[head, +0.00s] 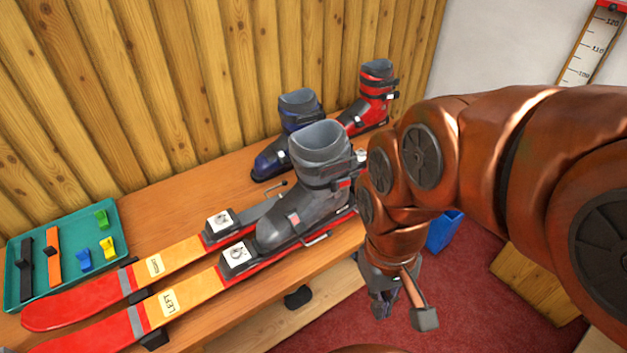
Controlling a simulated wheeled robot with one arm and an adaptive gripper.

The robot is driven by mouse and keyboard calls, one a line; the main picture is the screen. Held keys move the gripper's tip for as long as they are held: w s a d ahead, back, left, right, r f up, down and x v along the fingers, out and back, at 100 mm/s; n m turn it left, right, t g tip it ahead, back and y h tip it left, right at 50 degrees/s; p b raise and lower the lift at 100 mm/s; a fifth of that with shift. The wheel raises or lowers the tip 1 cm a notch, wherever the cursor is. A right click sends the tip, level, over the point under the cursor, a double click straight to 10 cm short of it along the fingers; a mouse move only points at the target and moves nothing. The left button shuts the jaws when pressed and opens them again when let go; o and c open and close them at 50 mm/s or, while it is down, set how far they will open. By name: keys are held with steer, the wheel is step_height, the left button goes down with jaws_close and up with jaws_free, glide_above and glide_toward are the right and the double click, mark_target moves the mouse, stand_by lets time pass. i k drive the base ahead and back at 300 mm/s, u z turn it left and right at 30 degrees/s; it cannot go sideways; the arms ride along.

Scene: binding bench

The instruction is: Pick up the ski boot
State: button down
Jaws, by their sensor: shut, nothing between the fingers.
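A grey ski boot (285,205) stands upright on the binding of the front ski (180,299), which is marked LEFT. A blue and dark ski boot (272,159) and a red and black ski boot (374,97) stand behind it on the wooden bench (175,207). The frames do not tell which boot is the one meant. My gripper (400,317) hangs in front of the bench's edge, to the right of and below the grey boot, apart from it. It is shut and empty. My arm covers part of the view right of the grey boot.
A teal tray (75,219) with straps and small coloured clips lies at the bench's left end. A second ski (90,298) lies behind the front one. A blue bin (444,232) and a wooden box (530,283) stand on the red floor. A plank wall backs the bench.

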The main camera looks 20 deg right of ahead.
mark_target(323, 155)
steer(key=u, duration=3.65)
steer(key=k, duration=1.1)
steer(key=z, duration=1.7)
